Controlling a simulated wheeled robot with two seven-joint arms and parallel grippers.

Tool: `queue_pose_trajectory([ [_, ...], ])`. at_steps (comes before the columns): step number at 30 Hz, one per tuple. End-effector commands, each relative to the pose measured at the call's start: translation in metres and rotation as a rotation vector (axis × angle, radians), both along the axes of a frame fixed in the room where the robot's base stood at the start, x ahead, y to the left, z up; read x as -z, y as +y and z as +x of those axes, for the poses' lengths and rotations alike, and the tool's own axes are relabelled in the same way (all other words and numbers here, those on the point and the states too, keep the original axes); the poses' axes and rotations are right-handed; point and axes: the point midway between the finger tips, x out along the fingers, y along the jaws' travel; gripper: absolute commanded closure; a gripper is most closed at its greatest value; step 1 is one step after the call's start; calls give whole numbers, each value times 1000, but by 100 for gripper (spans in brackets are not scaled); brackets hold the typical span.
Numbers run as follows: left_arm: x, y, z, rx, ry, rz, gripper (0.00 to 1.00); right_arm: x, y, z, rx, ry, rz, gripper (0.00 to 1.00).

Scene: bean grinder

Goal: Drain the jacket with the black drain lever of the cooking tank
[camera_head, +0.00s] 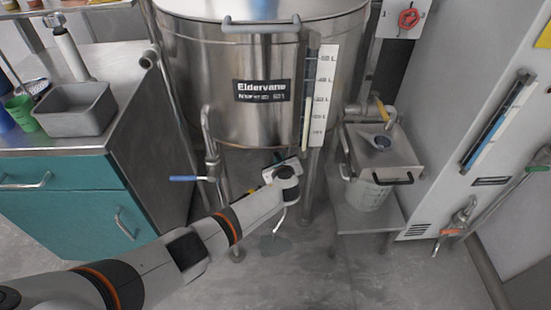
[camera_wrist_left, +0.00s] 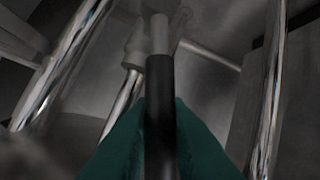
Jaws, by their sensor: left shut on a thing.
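The steel cooking tank (camera_head: 215,85) stands in the middle of the head view, with a level scale on its front. My left arm reaches in from the lower left, and my left gripper (camera_head: 277,170) is under the tank, between its legs. In the left wrist view the black drain lever (camera_wrist_left: 160,110) runs up between the green fingertips, and the left gripper (camera_wrist_left: 160,140) is shut on it. The lever's grey metal end (camera_wrist_left: 160,35) shows beyond the black grip. In the head view the wrist hides the lever. My right gripper is not in view.
A blue-handled valve (camera_head: 183,178) hangs on a pipe left of the gripper. Tank legs stand close on both sides. A bucket (camera_head: 362,194) sits under a steel hopper (camera_head: 385,150) at right. A counter with a grey bin (camera_head: 75,122) is at left. A wet patch (camera_head: 275,245) lies on the floor.

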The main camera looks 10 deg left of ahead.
Motion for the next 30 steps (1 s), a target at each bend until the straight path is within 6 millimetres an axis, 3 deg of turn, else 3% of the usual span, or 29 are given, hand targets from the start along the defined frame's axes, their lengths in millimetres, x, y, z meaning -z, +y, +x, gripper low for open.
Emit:
queue_pose_trajectory([
  [6, -4, -14, 4, 1, 46, 164, 100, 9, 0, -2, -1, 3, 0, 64],
  [15, -5, -24, 7, 0, 87, 307, 100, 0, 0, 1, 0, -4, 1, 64],
  [30, -5, -27, 8, 2, 101, 354, 100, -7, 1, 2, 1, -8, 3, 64],
])
